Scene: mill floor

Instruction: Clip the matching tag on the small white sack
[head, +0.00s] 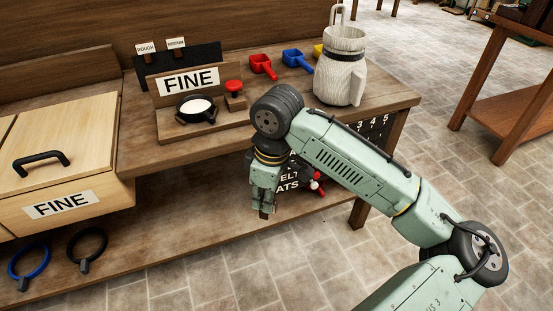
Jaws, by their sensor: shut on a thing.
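My gripper (263,212) points down in front of the bench, left of a dark board (291,185) with white lettering. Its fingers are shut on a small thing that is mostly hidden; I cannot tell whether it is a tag. The board's words are partly covered by my arm; "ELT" and "ATS" can be read. Small red and white pieces (316,183) show at the board's right side. Another dark panel (372,128) with numbers, including 3, 4 and 5, is under the bench top at right.
Red (262,66) and blue (296,58) scoops lie behind my arm. A FINE sign (190,81) stands behind a bowl of white powder (196,108). Blue (28,261) and black (87,245) rings lie on the lower shelf.

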